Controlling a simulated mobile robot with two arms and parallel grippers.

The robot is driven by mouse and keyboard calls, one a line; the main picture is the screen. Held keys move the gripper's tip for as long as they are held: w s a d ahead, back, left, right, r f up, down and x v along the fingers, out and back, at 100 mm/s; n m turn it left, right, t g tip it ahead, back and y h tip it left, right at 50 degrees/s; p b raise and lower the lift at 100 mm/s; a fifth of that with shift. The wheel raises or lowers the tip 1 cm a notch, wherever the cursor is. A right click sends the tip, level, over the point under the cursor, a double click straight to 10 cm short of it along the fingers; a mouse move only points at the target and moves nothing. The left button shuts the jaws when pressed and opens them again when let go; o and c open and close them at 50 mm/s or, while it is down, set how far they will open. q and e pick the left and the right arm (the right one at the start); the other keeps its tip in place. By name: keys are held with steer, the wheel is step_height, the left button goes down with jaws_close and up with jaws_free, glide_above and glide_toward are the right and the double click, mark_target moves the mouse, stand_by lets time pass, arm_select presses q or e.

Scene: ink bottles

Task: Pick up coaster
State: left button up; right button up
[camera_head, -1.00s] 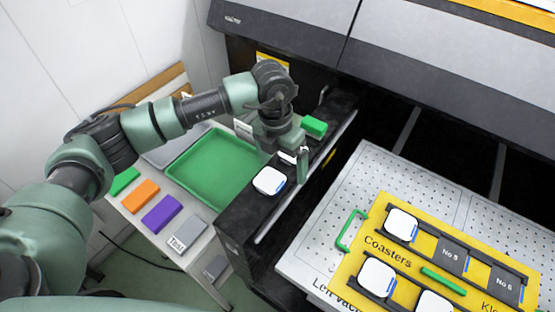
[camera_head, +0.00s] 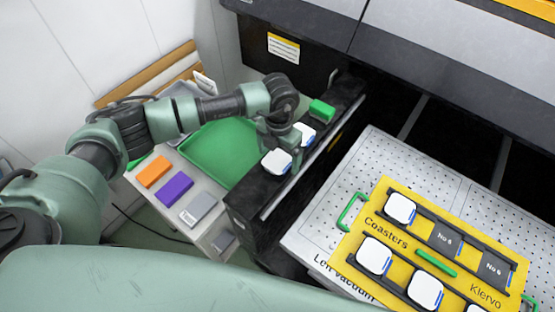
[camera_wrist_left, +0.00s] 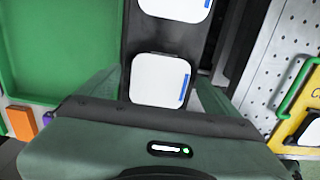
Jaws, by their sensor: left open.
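A white, rounded-square coaster (camera_head: 276,162) with a blue edge strip lies on the black ledge. A second such coaster (camera_head: 306,132) lies farther back on the same ledge. My left gripper (camera_head: 285,153) is over the nearer coaster, pointing down, and partly covers it. In the left wrist view, the nearer coaster (camera_wrist_left: 160,80) sits between the two spread fingers, with a gap visible on each side. The other coaster (camera_wrist_left: 176,7) is cut off at the top. The left gripper is open and holds nothing. The right gripper is not in view.
A green block (camera_head: 321,111) sits farther back on the ledge. A green tray (camera_head: 215,150) lies left. A yellow board (camera_head: 385,205) with several coasters rests on the perforated table (camera_head: 345,185) at right. Orange (camera_head: 153,172) and purple (camera_head: 174,188) blocks lie at left.

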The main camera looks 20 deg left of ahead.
arm_select(q)
steer(key=c, duration=1.6)
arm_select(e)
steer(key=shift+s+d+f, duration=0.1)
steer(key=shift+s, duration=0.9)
arm_select(q)
steer(key=shift+r, duration=0.1)
